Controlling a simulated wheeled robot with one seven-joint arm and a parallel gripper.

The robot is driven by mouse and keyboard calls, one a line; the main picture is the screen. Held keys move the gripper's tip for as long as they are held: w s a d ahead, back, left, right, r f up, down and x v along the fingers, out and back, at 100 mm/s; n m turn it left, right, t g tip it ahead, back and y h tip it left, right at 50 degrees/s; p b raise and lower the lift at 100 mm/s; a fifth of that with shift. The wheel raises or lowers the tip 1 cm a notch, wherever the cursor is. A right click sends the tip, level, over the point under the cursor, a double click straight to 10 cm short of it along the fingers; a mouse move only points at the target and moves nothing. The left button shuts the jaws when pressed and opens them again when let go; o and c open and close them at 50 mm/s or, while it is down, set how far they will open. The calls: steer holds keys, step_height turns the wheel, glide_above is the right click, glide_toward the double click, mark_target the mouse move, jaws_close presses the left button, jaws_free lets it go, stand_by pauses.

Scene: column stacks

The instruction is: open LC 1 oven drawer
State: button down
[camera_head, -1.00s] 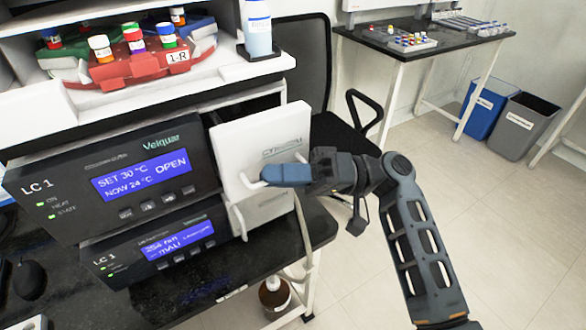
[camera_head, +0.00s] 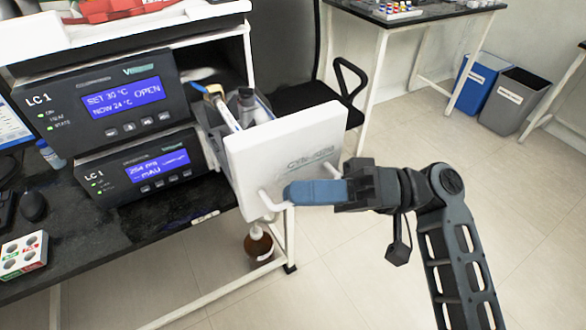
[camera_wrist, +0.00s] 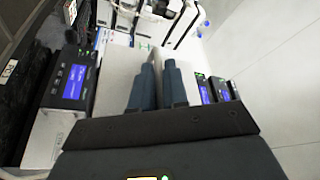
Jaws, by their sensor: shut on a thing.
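The LC 1 oven drawer (camera_head: 283,155) has a white front panel and stands pulled out from the oven, with columns and fittings showing inside it. The LC 1 oven (camera_head: 130,98) is a dark unit whose blue display reads SET 30 °C, NOW 24 °C, OPEN. A white handle (camera_head: 268,203) sits low on the drawer front. My gripper (camera_head: 300,192) is shut on this handle; its blue fingers hide much of the handle. In the wrist view, the blue fingers of my gripper (camera_wrist: 158,85) lie close together in front of the white panel.
A second LC 1 unit (camera_head: 145,168) with a blue display sits below the oven. A brown bottle (camera_head: 258,243) stands under the bench. A black chair (camera_head: 340,95) is behind the drawer. The floor (camera_head: 400,265) to the right is open.

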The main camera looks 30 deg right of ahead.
steer(key=shift+s, duration=1.2)
steer(key=c, duration=1.5)
jaws_free()
steer(key=shift+d, duration=0.1)
steer(key=b+v, duration=0.1)
steer(key=v, duration=0.6)
steer(key=shift+d+b, duration=0.3)
steer(key=shift+b, duration=0.05)
steer(key=shift+s+f, duration=0.15)
